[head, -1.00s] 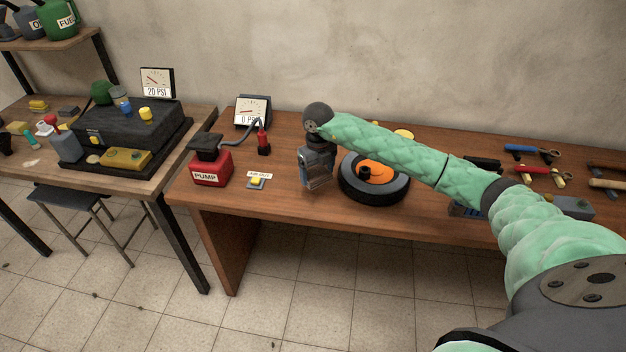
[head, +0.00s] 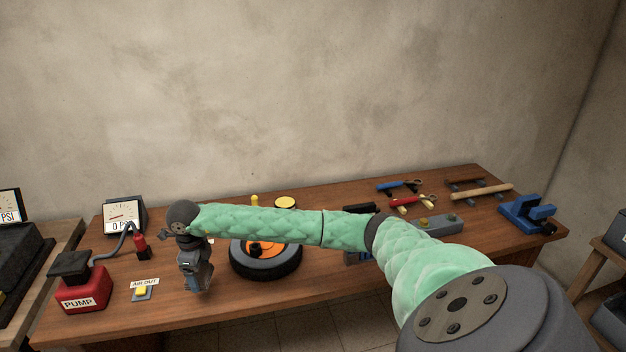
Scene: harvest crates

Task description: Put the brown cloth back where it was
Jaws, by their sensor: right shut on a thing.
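My right gripper (head: 198,284) points down over the wooden workbench (head: 330,290), between the air-out button and the wheel. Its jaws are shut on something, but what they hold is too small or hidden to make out. I cannot pick out a brown cloth anywhere in the head view. My right arm covers part of the bench behind and right of the wheel. My left gripper is not in view.
The black wheel with an orange hub (head: 266,262) lies just right of my gripper. A red pump (head: 83,294), a yellow air-out button (head: 141,291) and a gauge (head: 123,216) stand left. Tools such as red-handled pliers (head: 406,200) and a blue vise (head: 527,212) are right.

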